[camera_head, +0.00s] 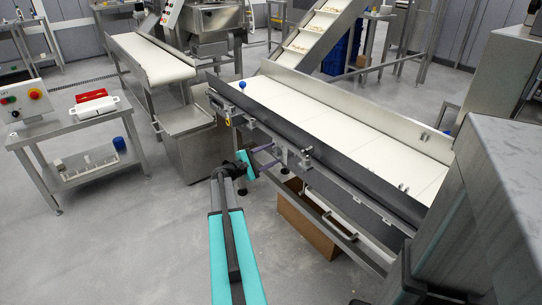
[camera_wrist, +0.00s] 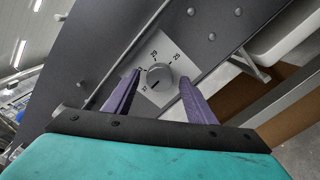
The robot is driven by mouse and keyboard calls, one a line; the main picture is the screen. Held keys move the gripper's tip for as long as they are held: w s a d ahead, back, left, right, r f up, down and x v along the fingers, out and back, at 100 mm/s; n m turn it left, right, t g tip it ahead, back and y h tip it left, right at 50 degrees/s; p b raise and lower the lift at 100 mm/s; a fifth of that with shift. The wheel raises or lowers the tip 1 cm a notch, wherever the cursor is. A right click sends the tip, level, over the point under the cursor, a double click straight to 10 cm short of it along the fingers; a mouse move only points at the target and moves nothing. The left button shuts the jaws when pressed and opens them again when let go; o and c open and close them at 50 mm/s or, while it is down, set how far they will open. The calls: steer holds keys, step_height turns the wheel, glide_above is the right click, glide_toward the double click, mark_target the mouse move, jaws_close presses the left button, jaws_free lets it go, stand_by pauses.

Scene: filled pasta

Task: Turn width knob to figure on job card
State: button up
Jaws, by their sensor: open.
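The width knob (camera_wrist: 159,76) is a round grey knob on a pale square scale plate (camera_wrist: 181,72), fixed to a dark grey metal side panel. The knob's pointer setting is not clear. My gripper (camera_wrist: 158,80) has two purple fingers, open, one on each side of the knob; contact cannot be told. In the head view, my gripper (camera_head: 265,158) is at the near side of the white-belted conveyor (camera_head: 340,118). I cannot identify a job card.
The conveyor's dark side wall (camera_head: 320,150) and lower rail run beside my gripper. A steel table (camera_head: 75,125) with a control box is at left. Open floor lies between.

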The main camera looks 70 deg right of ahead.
steer(key=shift+a, duration=0.1)
steer(key=p+v, duration=0.1)
steer(key=v, duration=1.2)
steer(key=shift+w+a, duration=0.2)
steer(key=shift+a, duration=0.1)
steer(key=shift+f, duration=0.1)
